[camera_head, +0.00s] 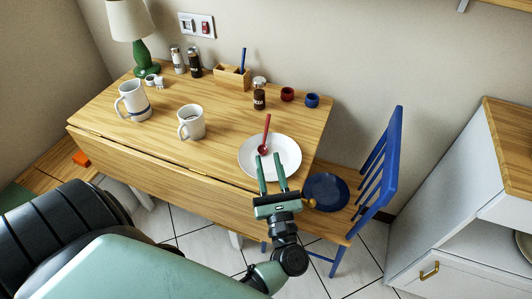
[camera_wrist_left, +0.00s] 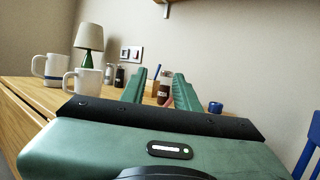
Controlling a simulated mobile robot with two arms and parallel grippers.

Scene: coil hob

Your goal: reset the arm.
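My left gripper (camera_head: 270,174) is open and empty in the head view, its two green fingers apart and pointing toward the white plate (camera_head: 284,144). It is at the front edge of the wooden table (camera_head: 160,109). In the left wrist view its fingers (camera_wrist_left: 156,90) stand apart, with background showing between them. A red spoon (camera_head: 266,130) lies on the plate. My right gripper is in neither view.
Two white mugs (camera_head: 133,100) (camera_head: 191,122), a green lamp (camera_head: 145,55), a dark jar (camera_head: 260,95) and small red (camera_head: 287,94) and blue (camera_head: 312,100) cups stand on the table. A cabinet (camera_head: 420,240) stands far right.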

